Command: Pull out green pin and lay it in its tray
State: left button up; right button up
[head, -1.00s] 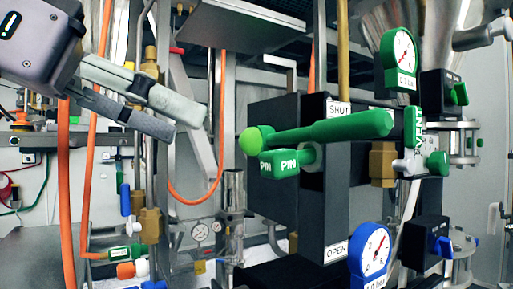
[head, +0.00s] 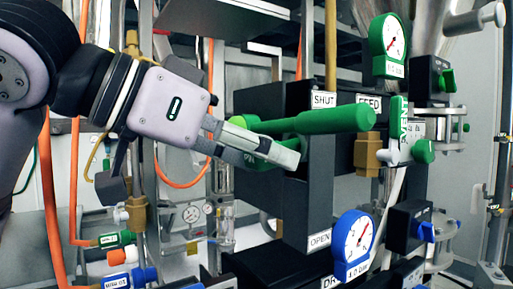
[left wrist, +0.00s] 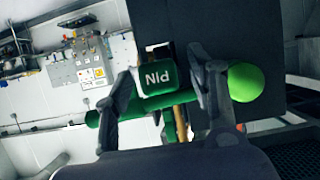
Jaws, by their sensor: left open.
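The green pin (left wrist: 158,78), a block marked PIN, sits on the dark box in the left wrist view. It lies between the two fingers of my open left gripper (left wrist: 160,64), with no clear grip on it. In the head view my left gripper (head: 278,148) reaches in from the left just below the green lever (head: 335,119), and its fingers hide most of the pin. The lever's light green ball (left wrist: 246,82) shows beside one finger in the left wrist view. The pin's tray is not in view. My right gripper is not in view.
The dark box carries SHUT (head: 324,100) and OPEN (head: 319,239) labels. A green gauge (head: 391,46) and a blue gauge (head: 354,243) stand to the right. Orange hoses (head: 51,205) hang at the left. The lever runs close above my fingers.

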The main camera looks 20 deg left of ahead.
pick_arm(q)
jog(key=shift+c, duration=0.2)
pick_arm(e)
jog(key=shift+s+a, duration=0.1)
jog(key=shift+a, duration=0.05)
pick_arm(q)
jog(key=c, duration=0.9)
grip_shut()
jog(key=shift+s+a, duration=0.55)
jog(key=shift+s, duration=0.1)
jog(key=shift+s+a, duration=0.55)
jog(key=shift+s, duration=0.15)
jog(key=shift+s+a, duration=0.1)
jog(key=shift+s+a, duration=0.2)
jog(key=shift+s, duration=0.05)
